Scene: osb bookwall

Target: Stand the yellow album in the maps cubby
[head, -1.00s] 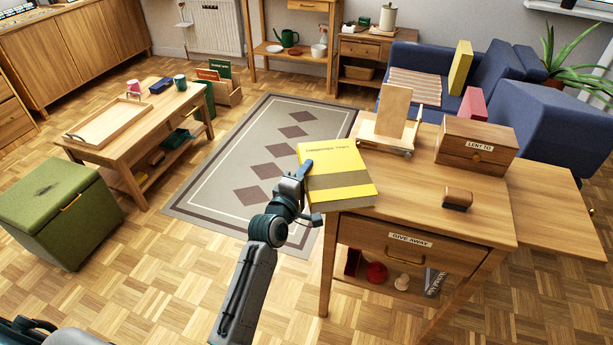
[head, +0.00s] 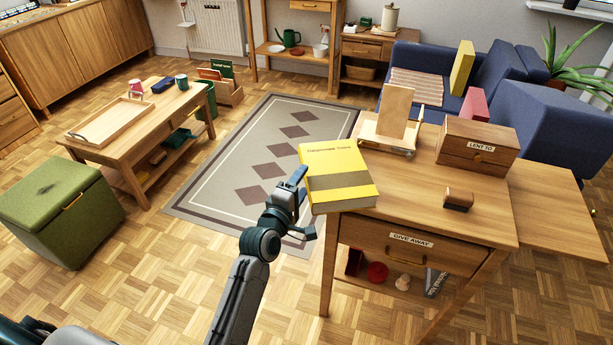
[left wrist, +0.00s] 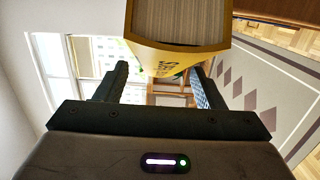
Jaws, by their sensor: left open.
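The thick yellow album (head: 335,161) lies flat on the wooden desk, its left edge reaching the desk's left edge. My left gripper (head: 302,205) is open and empty beside that left edge, with a finger above and a finger below the album's level. In the left wrist view, the album (left wrist: 178,28) shows its page block and yellow cover just ahead of the spread fingers (left wrist: 157,85). I cannot tell if any finger touches it. My right gripper is not in view. No cubby labelled for maps shows in these frames.
On the desk (head: 490,226) stand a wooden stand (head: 394,112), a "LENT TO" box (head: 476,147) and a small stamp-like block (head: 459,199). A green ottoman (head: 55,200) and a low table (head: 125,132) stand left. The patterned rug between is clear.

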